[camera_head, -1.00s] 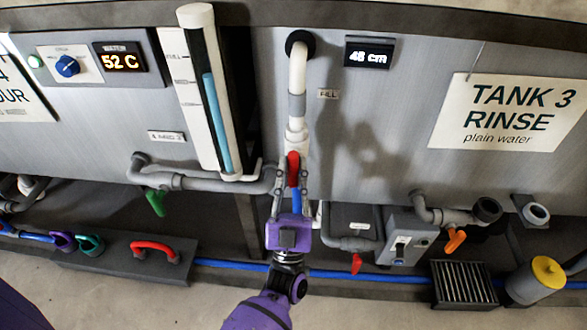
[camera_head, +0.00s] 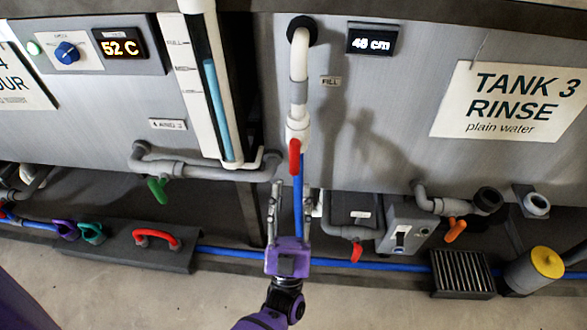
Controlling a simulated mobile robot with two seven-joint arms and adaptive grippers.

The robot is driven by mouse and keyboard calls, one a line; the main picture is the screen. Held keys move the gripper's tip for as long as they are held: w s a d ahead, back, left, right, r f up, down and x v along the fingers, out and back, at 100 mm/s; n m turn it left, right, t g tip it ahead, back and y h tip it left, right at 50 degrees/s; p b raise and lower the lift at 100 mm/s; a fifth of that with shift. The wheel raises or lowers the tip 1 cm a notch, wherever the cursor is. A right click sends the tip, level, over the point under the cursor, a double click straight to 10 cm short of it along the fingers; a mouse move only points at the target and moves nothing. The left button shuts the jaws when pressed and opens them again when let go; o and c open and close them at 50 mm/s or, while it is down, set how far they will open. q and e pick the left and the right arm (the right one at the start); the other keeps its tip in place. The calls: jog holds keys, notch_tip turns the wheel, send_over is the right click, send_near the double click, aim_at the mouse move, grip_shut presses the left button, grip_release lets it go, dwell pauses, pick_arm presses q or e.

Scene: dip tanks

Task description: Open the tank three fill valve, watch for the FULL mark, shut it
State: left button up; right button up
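The tank three fill valve has a red lever (camera_head: 294,156) at the bottom of the white and grey fill pipe (camera_head: 298,85), above a blue hose (camera_head: 298,200). The lever hangs nearly straight down, in line with the pipe. My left gripper (camera_head: 290,190) is below it, fingers spread apart on both sides of the hose, clear of the lever. The sight gauge (camera_head: 206,90) shows a blue column reaching slightly above the middle mark and below the FULL mark (camera_head: 178,43). The level display (camera_head: 371,40) appears to read 46 cm. My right gripper is not in view.
The TANK 3 RINSE sign (camera_head: 511,102) is at the right. A green lever (camera_head: 157,190), another red lever (camera_head: 356,253) and an orange lever (camera_head: 456,230) sit low on nearby pipes. A floor grate (camera_head: 462,274) and a yellow-capped cylinder (camera_head: 546,262) stand at lower right.

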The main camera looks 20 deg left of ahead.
pick_arm(q)
jog(key=shift+v, duration=2.05)
